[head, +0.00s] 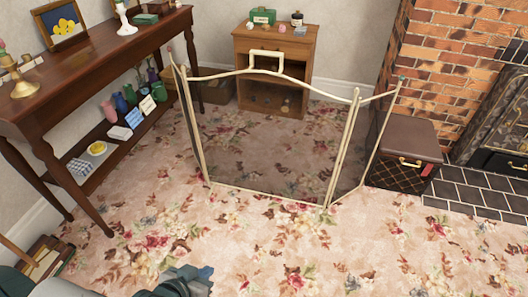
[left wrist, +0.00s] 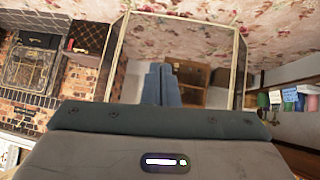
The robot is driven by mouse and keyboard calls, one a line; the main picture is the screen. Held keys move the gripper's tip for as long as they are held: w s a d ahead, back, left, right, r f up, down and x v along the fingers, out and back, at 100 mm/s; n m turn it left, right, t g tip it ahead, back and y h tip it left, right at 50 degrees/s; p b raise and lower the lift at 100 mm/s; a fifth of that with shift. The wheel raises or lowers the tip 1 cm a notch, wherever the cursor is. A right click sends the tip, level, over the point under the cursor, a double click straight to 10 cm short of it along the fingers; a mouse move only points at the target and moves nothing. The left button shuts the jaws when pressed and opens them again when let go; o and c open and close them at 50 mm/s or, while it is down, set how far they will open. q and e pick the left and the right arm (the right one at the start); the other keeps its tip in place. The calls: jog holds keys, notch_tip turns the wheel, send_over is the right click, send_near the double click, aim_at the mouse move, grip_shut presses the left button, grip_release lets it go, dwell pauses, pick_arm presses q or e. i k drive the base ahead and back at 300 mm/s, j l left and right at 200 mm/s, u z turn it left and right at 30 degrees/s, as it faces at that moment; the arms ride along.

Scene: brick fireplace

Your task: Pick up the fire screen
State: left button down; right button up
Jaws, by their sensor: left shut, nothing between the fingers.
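The fire screen (head: 262,140) stands upright on the floral carpet in the middle of the head view. It has a thin brass frame, see-through dark mesh and angled side panels. A squared brass handle (head: 266,56) rises from the middle of its top edge. In the left wrist view the screen (left wrist: 195,42) shows beyond my fingers, its frame on both sides of them. My left gripper (head: 200,278) is at the bottom edge of the head view, apart from the screen and on its near side. Its fingers (left wrist: 163,85) are together and empty. My right gripper is not in view.
A dark wooden console table (head: 100,62) with shelf items stands at the left. A small wooden cabinet (head: 272,78) is behind the screen. A dark box (head: 403,150) and the tiled hearth (head: 478,185) lie at the right. Books (head: 45,258) lie at lower left. The carpet before the screen is clear.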

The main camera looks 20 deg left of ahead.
aim_at(279, 135)
jog(key=i+l+u, duration=0.45)
jog(key=i+l, duration=0.35)
jog(key=i, duration=0.1)
